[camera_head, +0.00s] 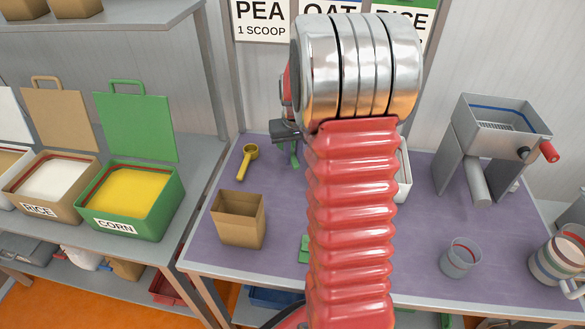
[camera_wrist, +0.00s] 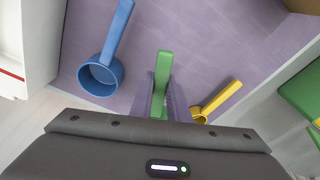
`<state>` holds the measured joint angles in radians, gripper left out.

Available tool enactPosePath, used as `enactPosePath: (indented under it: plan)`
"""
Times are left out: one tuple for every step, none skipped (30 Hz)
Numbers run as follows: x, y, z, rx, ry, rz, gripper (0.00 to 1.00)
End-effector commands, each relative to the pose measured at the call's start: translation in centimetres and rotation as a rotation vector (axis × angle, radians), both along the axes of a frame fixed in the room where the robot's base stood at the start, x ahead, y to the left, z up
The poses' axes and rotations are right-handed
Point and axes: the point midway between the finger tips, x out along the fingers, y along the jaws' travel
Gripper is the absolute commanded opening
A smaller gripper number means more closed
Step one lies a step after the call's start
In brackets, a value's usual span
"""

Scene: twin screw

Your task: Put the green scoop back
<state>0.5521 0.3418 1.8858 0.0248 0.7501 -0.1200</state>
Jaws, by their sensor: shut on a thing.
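The green scoop shows in the wrist view as a green handle (camera_wrist: 163,62) between the two fingers of my gripper (camera_wrist: 161,92). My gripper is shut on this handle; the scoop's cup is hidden. In the head view a small green part of the scoop (camera_head: 295,156) shows below my gripper (camera_head: 288,137), over the back of the purple table. A yellow scoop (camera_head: 250,155) lies on the table to the left; it also shows in the wrist view (camera_wrist: 216,103). A blue scoop (camera_wrist: 101,76) lies on the other side of my gripper in the wrist view.
A brown open box (camera_head: 240,220) stands at the table's front left. The green CORN bin (camera_head: 131,212) and brown RICE bin stand open on the left shelf. A clear cup (camera_head: 460,260) and a grey machine (camera_head: 484,150) are on the right. My red arm hides the table's middle.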

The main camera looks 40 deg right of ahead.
Motion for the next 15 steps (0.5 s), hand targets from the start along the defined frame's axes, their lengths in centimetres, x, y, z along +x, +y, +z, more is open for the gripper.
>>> enactPosePath:
  plan:
    - [-0.1, 0.0, -0.9, 0.001, 0.003, 0.0, 0.0]
    - [-0.1, 0.0, -1.3, 0.001, 0.003, 0.0, 0.0]
    - [-0.1, 0.0, -1.8, 0.001, 0.002, 0.0, 0.0]
    - [-0.1, 0.0, -2.1, 0.001, 0.002, 0.0, 0.0]
    - [-0.1, 0.0, -2.3, 0.001, 0.002, 0.0, 0.0]
    - [0.0, 0.0, -2.5, 0.001, 0.001, -0.001, 0.0]
    - [0.0, 0.0, -2.5, 0.001, 0.001, -0.001, 0.0]
    - [0.0, 0.0, -2.6, 0.0, 0.0, -0.001, 0.0]
    - [0.0, -0.1, -2.5, 0.0, -0.001, -0.001, 0.0]
    - [0.0, -0.1, -2.5, 0.0, -0.001, -0.001, 0.0]
    - [0.0, -0.1, -2.5, 0.0, -0.001, -0.001, 0.0]
    - [0.0, -0.1, -2.5, 0.0, -0.001, -0.001, 0.0]
    - [0.0, -0.1, -2.5, 0.0, -0.001, -0.001, 0.0]
    - [0.0, -0.1, -2.5, 0.0, -0.001, -0.001, 0.0]
    - [0.0, -0.1, -2.6, 0.0, 0.0, -0.001, 0.0]
